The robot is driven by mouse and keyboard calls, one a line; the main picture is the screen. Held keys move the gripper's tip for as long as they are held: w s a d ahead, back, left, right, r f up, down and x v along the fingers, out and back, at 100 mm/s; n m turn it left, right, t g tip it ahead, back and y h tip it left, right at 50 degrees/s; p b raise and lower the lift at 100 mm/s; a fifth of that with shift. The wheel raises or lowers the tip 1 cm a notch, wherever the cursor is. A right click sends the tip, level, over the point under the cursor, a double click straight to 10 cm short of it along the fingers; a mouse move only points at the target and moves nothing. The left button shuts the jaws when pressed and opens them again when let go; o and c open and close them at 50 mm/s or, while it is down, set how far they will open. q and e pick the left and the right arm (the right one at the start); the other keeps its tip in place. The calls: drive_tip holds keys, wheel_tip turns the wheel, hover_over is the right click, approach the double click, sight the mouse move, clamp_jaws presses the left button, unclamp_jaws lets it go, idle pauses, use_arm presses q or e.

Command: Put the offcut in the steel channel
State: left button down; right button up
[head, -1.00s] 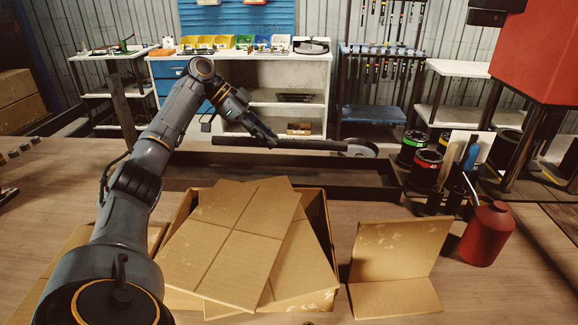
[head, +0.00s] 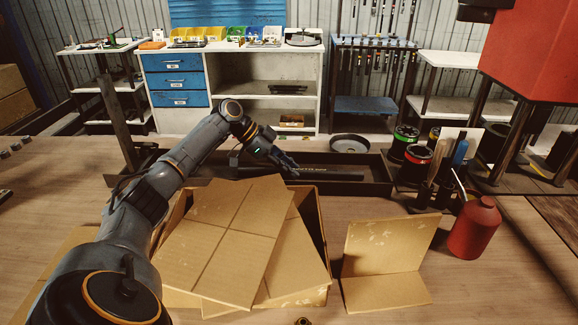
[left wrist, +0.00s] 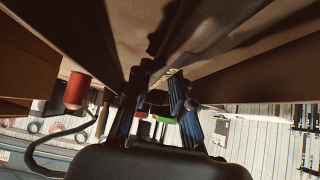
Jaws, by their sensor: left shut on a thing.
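The offcut is a dark length of hose (head: 330,174) with small pale print. In the head view it lies low within the outline of the long dark steel channel (head: 378,187), running roughly along it. I cannot tell whether it touches the channel floor. My left gripper (head: 293,167) reaches down over the channel and is shut on the hose near its left part, which the fingers hide. In the left wrist view the fingers (left wrist: 157,90) point into the channel, with the dark hose between them partly in shadow. My right gripper is not in view.
An open carton (head: 318,230) with cardboard sheets stands in front of the channel. A folded cardboard piece (head: 385,250) and a red bottle (head: 474,228) are to its right. Spools (head: 417,165) and a tool holder stand by the channel's right end.

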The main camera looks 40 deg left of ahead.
use_arm(q)
drive_tip(key=c, duration=1.2)
unclamp_jaws()
drive_tip(key=shift+f, duration=0.1)
drive_tip(key=shift+o, duration=0.2)
drive_tip(key=shift+s+a+r, duration=0.1)
drive_tip(key=shift+a+r, duration=0.05)
drive_tip(key=shift+r, duration=0.05)
drive_tip(key=b+v, duration=0.1)
drive_tip(key=v, duration=1)
drive_tip(key=shift+s+a+r, duration=0.15)
drive_tip(key=shift+r, duration=0.05)
drive_tip(key=shift+f, duration=0.1)
